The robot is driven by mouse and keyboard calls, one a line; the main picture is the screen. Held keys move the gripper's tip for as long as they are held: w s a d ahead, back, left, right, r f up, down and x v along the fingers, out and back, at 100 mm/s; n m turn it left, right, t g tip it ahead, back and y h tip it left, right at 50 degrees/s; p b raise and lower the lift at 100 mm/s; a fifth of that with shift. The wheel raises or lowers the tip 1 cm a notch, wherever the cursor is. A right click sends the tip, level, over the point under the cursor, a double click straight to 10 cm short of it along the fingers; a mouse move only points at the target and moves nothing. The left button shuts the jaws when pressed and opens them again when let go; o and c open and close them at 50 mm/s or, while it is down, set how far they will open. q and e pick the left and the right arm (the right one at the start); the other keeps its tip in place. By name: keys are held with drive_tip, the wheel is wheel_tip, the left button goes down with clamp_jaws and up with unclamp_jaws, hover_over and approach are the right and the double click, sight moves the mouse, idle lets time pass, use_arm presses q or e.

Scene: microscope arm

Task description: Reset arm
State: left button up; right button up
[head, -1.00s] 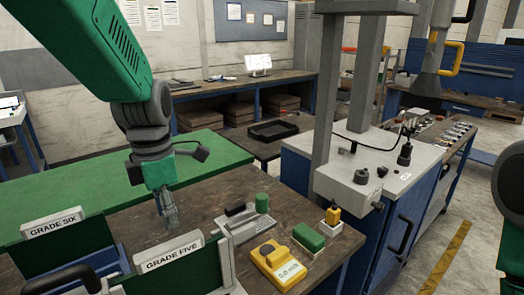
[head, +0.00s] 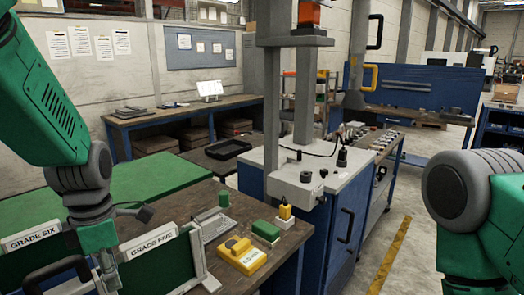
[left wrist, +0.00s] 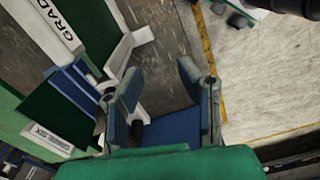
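My left gripper (head: 108,280) hangs at the lower left of the head view, in front of the GRADE FIVE bin (head: 152,240). In the left wrist view its two fingers (left wrist: 158,88) stand apart with nothing seen between them. The GRADE SIX bin (head: 35,236) is beside it on the left, partly behind my arm. My right arm shows at the right edge of the head view, raised clear of the bench. My right gripper is out of view.
The wooden bench (head: 262,272) carries a yellow device (head: 243,262), a green block (head: 266,231), a green cylinder (head: 224,199) and a small yellow-topped piece (head: 285,211). A blue cabinet (head: 320,235) stands to the right. Open floor (head: 400,255) lies beyond it.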

use_arm(q)
drive_tip(key=s+a+f+m, duration=0.1)
drive_tip(key=s+f+m, duration=0.2)
drive_tip(key=f, duration=0.3)
drive_tip(key=s+a+f+m, duration=0.1)
drive_tip(key=s+f+m, duration=0.2)
drive_tip(key=f+m, duration=0.2)
drive_tip(key=s+a+f+m, duration=0.1)
drive_tip(key=s+f+m, duration=0.2)
drive_tip(key=f, duration=0.6)
drive_tip(key=shift+s+a+m+y, duration=0.15)
drive_tip(key=shift+s+m+y, duration=0.15)
drive_tip(key=shift+s+m, duration=0.1)
drive_tip(key=s+d+f+m, duration=0.1)
drive_tip(key=s+f+m, duration=0.45)
drive_tip(key=s, duration=0.25)
drive_tip(key=s+f+m, duration=0.4)
drive_tip(key=s+m, duration=0.3)
drive_tip(key=s, duration=0.1)
wheel_tip(320, 180, down, 13)
drive_tip(key=w+d+m+b, duration=0.1)
drive_tip(key=w+b, duration=0.1)
drive_tip(key=b, duration=1.1)
drive_tip(key=shift+w+d+t+h, duration=0.2)
drive_tip(key=shift+w+t+h, duration=0.2)
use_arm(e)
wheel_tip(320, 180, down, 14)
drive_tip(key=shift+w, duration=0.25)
